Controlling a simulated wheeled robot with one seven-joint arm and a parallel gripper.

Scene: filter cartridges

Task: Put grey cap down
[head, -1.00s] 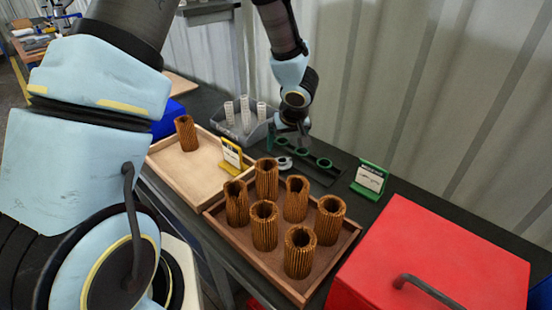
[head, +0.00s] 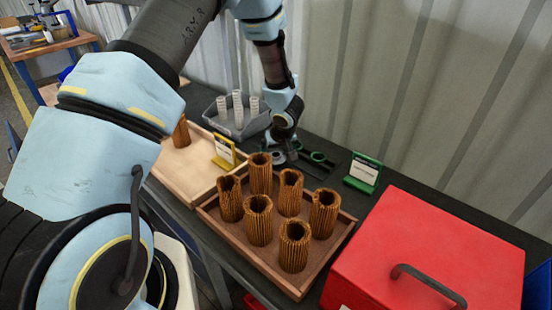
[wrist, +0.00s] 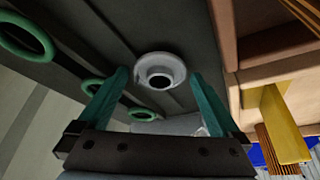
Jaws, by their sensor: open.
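The grey cap (wrist: 160,70) is a round flanged piece with a dark hole in its middle. In the wrist view it lies on the dark bench top, between and just beyond the fingertips. My gripper (wrist: 161,80) is open, with one green finger to each side of the cap and visible gaps. In the head view my gripper (head: 284,135) is low over the bench behind the brown tray, and the cap (head: 277,158) shows small and partly hidden beneath it. Exact contact between finger and cap cannot be told there.
A dark rack with green rings (head: 318,157) lies beside the cap. A brown tray (head: 329,263) holds several pleated cartridges. A light wooden tray (head: 178,179) with a yellow sign (head: 224,149), a grey bin (head: 237,128), a green sign (head: 363,172) and a red box (head: 440,240) stand around.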

